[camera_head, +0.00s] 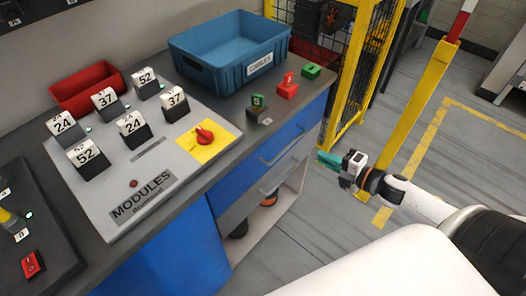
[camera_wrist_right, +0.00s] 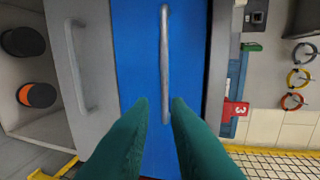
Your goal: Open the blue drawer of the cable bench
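The blue drawer (camera_head: 265,150) is the upper drawer at the right end of the cable bench and looks shut. Its silver bar handle (camera_head: 283,146) runs along the front. In the right wrist view the blue drawer front (camera_wrist_right: 138,50) fills the middle, with the handle (camera_wrist_right: 164,60) running up and down. My right gripper (camera_head: 326,160) has teal fingers and is in front of the drawer, apart from the handle. In the wrist view its fingers (camera_wrist_right: 161,104) are spread and empty, with the handle's lower end lined up between them. My left gripper is out of view.
Below is a grey drawer (camera_head: 239,204) with its own handle, over an open shelf with dark and orange items. On the bench are a blue bin (camera_head: 196,70), red and green blocks, and the modules panel (camera_head: 115,227). A yellow safety fence (camera_head: 345,75) stands beyond the bench.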

